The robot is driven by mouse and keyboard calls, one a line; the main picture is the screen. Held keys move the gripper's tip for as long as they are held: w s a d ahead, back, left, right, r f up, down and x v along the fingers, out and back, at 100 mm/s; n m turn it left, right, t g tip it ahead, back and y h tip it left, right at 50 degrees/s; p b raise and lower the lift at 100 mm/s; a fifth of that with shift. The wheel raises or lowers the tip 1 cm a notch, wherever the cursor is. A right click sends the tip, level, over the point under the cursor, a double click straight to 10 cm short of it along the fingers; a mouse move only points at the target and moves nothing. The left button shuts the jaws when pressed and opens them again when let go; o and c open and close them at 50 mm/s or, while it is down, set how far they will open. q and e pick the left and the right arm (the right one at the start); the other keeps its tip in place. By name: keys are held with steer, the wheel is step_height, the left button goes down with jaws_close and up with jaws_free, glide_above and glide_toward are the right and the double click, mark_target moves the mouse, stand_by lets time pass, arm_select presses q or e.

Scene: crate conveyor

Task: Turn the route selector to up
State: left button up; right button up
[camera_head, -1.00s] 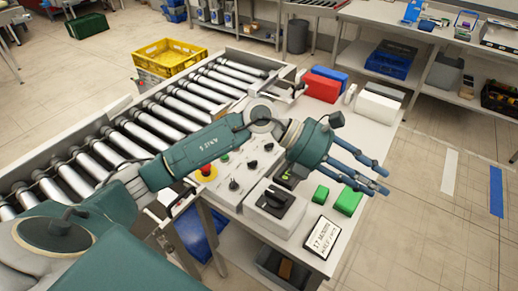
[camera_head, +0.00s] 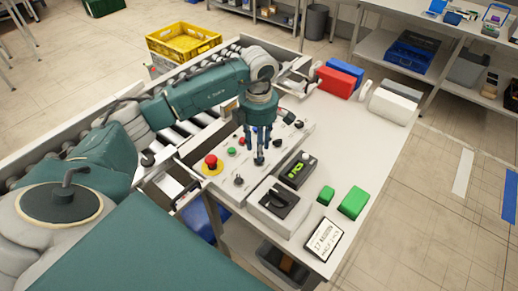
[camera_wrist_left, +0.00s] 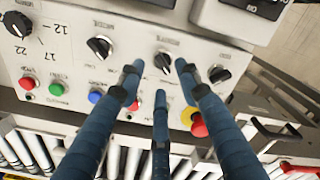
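The pale control panel (camera_head: 224,178) stands beside the conveyor and carries black rotary knobs in a row. I cannot read which label marks the route selector. My left gripper (camera_head: 259,157) points down over the panel, its three blue fingers spread and empty. In the left wrist view the gripper (camera_wrist_left: 158,80) has its fingertips around and just short of the middle black knob (camera_wrist_left: 163,62); I cannot tell whether they touch it. That knob's pointer is tilted. A second knob (camera_wrist_left: 99,47) and a third knob (camera_wrist_left: 220,75) sit on either side. My right gripper is out of view.
A red emergency stop (camera_head: 211,161) and coloured buttons sit near the fingers. A box with a large black switch (camera_head: 280,204), a green-lit device (camera_head: 298,170), green blocks (camera_head: 354,202) and a sign (camera_head: 323,240) stand to the right. The roller conveyor (camera_head: 190,130) runs behind.

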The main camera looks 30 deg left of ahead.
arm_select(q)
steer(key=shift+f+p, duration=0.4)
steer(key=shift+f, duration=1.3)
jaws_close()
